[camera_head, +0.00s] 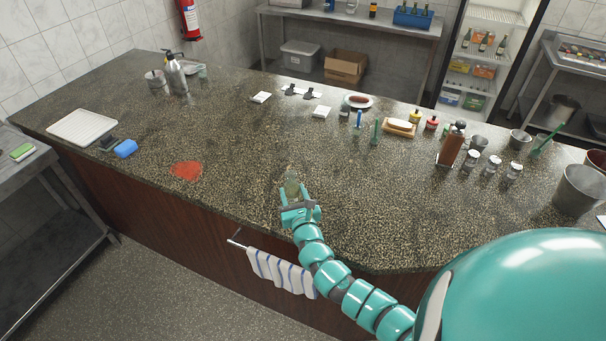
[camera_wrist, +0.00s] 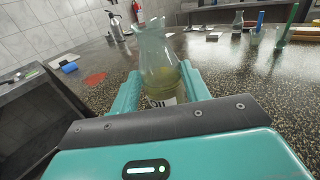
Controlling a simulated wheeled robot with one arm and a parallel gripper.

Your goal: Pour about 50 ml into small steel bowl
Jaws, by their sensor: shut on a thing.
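My gripper (camera_head: 296,203) is shut on a clear glass carafe (camera_head: 291,184) near the counter's front edge. In the wrist view the carafe (camera_wrist: 157,50) stands between the fingers, about upright, with its flared mouth up. It holds yellowish-green liquid in its lower part and has a white label with dark letters. I cannot tell whether its base touches the counter. Small steel bowls or cups show at the right, one (camera_head: 479,143) beside the brown bottle and one (camera_head: 520,139) farther right. Another steel vessel (camera_head: 153,78) stands at the far left. I cannot tell which is the small steel bowl.
A red patch (camera_head: 186,170) lies on the counter (camera_head: 240,150), left of the carafe. A striped towel (camera_head: 281,270) hangs in front. The counter around the carafe is clear.

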